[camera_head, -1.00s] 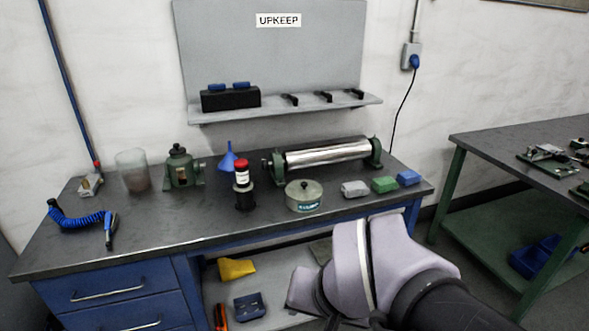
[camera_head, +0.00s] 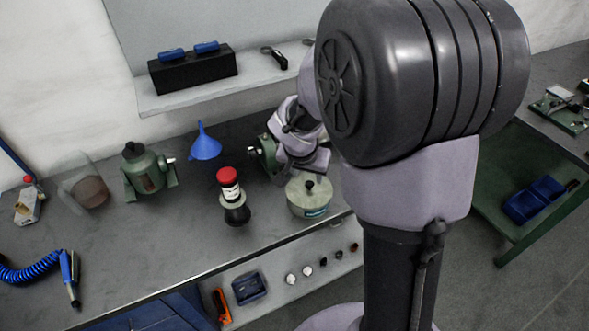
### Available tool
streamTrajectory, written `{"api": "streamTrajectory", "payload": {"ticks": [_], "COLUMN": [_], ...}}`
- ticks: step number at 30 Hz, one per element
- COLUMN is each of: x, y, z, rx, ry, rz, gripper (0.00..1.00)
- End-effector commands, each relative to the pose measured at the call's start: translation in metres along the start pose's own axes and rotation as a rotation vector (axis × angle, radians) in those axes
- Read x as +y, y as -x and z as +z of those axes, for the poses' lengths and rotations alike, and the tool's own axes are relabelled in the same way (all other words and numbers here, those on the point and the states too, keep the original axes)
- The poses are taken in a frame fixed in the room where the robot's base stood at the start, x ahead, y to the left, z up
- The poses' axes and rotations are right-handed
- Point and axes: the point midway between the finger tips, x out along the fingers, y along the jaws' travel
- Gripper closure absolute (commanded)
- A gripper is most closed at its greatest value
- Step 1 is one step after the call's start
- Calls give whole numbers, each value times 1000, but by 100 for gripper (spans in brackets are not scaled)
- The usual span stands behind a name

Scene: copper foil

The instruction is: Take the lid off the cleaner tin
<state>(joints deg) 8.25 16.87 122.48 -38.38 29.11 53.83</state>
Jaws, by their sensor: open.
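My gripper (camera_head: 308,167) is just behind and above the tin, seen small and partly hidden by my own arm links. It looks apart from the knob, with nothing visible in it. The fingertips are hard to make out, and I cannot tell the exact gap to the knob.
A blue funnel (camera_head: 205,143), a green device (camera_head: 148,172) and a clear container (camera_head: 85,188) stand farther left. The shelf (camera_head: 215,97) hangs behind. My arm hides the bench's right part.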

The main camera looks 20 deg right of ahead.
Motion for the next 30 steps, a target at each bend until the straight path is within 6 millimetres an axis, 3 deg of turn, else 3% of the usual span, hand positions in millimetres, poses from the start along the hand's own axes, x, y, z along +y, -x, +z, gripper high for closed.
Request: {"api": "streamTrajectory", "payload": {"ticks": [1,5,12,20,23,28,30], "x": [0,0,-1,-1,-1,-1,-1], "y": [-14,-27,-72,-78,-77,-77,-77], "z": [2,0,0,-2,-2,-2,-2], "rx": [-2,0,-1,1,1,1,1], "ry": [-1,0,0,0,0,0,0], "rz": [1,0,0,-1,-1,-1,-1], "gripper": [53,53,53,53,66,100,100]}}
